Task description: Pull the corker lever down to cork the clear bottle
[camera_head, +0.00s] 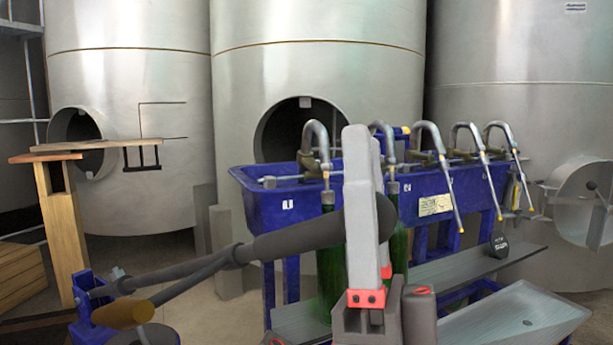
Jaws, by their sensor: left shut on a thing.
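The blue corker (92,303) is at the lower left, partly cut off by the bottom edge. Its lever (190,268) slopes up to the right and ends in a thick dark grip (305,234). My left gripper (366,145) stands upright in front, right of centre, with pale fingers and red pads at their base. It is shut on the grip near the lever's free end. I cannot make out the clear bottle. My right gripper is not in view.
A blue bottle filler (300,205) with several curved spouts stands behind my gripper. Green bottles (331,262) hang under its spouts. A grey tray (520,318) is at the lower right. A wooden post (62,225) stands behind the corker. Large steel tanks (320,85) fill the back.

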